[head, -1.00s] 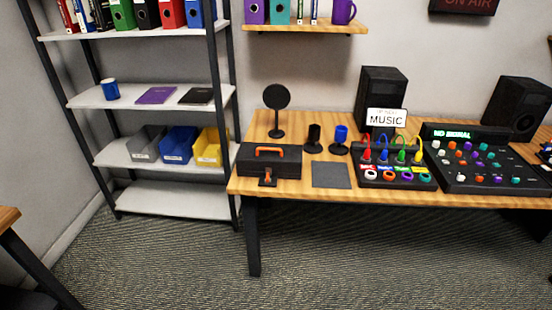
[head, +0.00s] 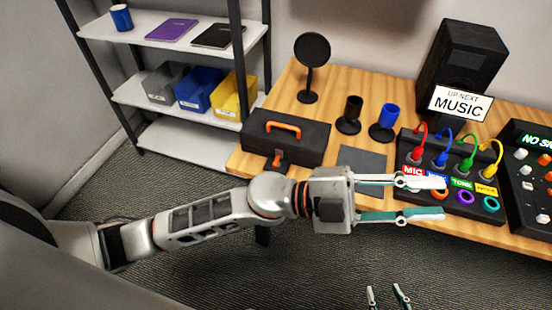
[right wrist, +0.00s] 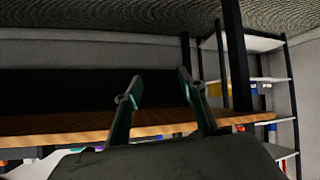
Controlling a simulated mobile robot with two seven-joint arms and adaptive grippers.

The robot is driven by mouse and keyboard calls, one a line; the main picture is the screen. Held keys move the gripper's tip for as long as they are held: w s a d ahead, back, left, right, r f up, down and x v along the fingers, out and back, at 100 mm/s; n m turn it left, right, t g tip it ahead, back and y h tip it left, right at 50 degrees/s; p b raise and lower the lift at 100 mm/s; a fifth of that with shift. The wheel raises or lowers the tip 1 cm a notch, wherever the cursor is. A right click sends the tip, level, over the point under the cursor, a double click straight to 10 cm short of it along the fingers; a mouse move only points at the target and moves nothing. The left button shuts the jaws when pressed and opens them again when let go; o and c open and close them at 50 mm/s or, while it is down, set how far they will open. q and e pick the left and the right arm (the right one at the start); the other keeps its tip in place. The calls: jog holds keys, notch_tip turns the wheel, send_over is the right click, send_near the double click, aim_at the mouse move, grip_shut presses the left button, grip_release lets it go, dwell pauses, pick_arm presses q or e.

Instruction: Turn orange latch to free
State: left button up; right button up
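A black case (head: 308,146) with an orange handle on its lid sits at the left end of the wooden desk. The orange latch (head: 278,162) is on its front face, near the desk's front edge. My left gripper (head: 442,198) is open and empty, well right of the latch, its fingers in front of the cable panel. My left forearm passes just below the latch in the picture. My right gripper (head: 386,287) shows only its fingertips low in the head view. They are apart and empty, as in the right wrist view (right wrist: 157,80).
The cable panel (head: 409,146) with coloured plugs and rings is behind my left fingers. A grey mat (head: 362,160) and black and blue holders (head: 388,117) stand right of the case. A round black stand (head: 312,48) is behind it. Shelves (head: 174,130) are at left.

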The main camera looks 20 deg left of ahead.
pick_arm(q)
jog(key=s+d+f+m+g+y, duration=0.2)
jog(key=s+f+m+g+y, duration=0.1)
jog(key=s+m+g, duration=0.25)
jog(key=m+t+y+b, duration=0.2)
jog(key=t+y, duration=0.6)
jog(key=y, duration=1.1)
send_near(276, 161)
jog(key=f, duration=0.1)
jog(key=b+x, duration=0.1)
jog(key=x, duration=0.6)
jog(key=shift+w, duration=0.25)
jog(key=shift+f, duration=0.1)
pick_arm(e)
jog(key=f, duration=0.2)
jog(key=shift+s+d+f, duration=0.15)
jog(key=shift+d+f, duration=0.15)
pick_arm(q)
grip_shut()
pick_arm(e)
jog(key=shift+r, duration=0.1)
